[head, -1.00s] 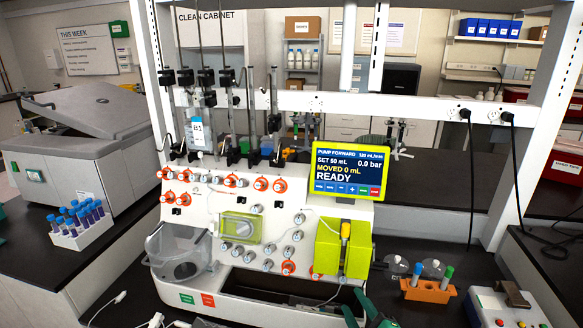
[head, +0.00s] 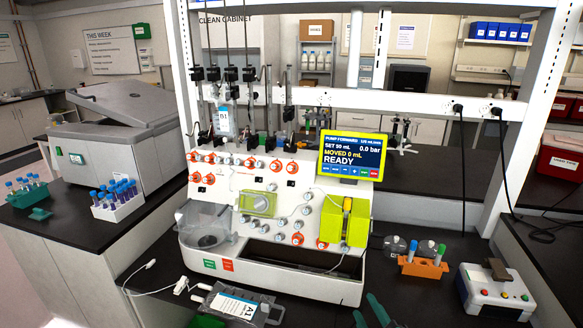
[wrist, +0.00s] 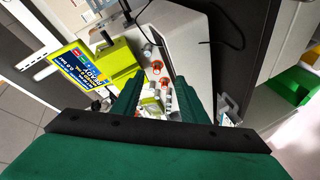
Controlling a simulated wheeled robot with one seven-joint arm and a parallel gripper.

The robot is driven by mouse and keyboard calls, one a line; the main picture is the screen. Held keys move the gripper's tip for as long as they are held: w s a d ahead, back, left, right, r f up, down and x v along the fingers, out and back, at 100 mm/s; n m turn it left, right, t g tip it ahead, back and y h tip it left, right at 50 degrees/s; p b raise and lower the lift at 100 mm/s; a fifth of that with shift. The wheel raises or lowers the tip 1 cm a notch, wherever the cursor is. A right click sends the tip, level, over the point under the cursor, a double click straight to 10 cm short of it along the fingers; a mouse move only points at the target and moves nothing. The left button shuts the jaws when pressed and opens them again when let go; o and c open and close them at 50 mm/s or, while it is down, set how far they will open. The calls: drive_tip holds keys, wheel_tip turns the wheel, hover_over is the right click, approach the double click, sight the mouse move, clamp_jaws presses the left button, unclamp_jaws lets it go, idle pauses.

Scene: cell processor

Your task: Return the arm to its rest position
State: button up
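My gripper (head: 369,313) shows at the bottom edge of the head view as two green fingertips in front of the cell processor. In the wrist view, its two green fingers (wrist: 163,98) stand apart, with the processor visible between them and nothing held. The white cell processor (head: 240,176) stands on the dark bench, with orange and grey knobs and a lime pump block. Its lime-framed screen (head: 351,157) reads PUMP FORWARD, SET 50 mL, MOVED 0 mL, READY. The screen also shows in the wrist view (wrist: 84,76). Most of my arm is out of view.
A bag labelled A1 (head: 235,306) lies on the bench in front. A bag labelled B1 (head: 225,122) hangs above the processor. An orange tube rack (head: 424,268) and a button box (head: 496,291) stand at right. A white tube rack (head: 117,206) and a centrifuge (head: 120,135) are at left.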

drive_tip(key=s+a+f+m+g+h, duration=0.1)
drive_tip(key=s+a+f+m+h, duration=0.1)
drive_tip(key=s+a+f+m, duration=0.45)
drive_tip(key=s+a+f+m+h, duration=0.2)
drive_tip(key=s+a+f, duration=0.2)
drive_tip(key=s+f, duration=0.65)
drive_tip(key=s+a+r+m, duration=0.1)
drive_tip(key=s+a+r, duration=0.1)
drive_tip(key=s, duration=0.6)
drive_tip(key=s+a+r+m+y, duration=0.1)
drive_tip(key=s+a+r, duration=0.2)
drive_tip(key=s, duration=0.5)
drive_tip(key=s+a+r+m+y, duration=0.1)
drive_tip(key=s+a+r+m, duration=0.1)
drive_tip(key=s, duration=0.6)
drive_tip(key=shift+s+a+r+t, duration=0.15)
drive_tip(key=shift+a+r+t, duration=0.35)
drive_tip(key=shift+a, duration=0.75)
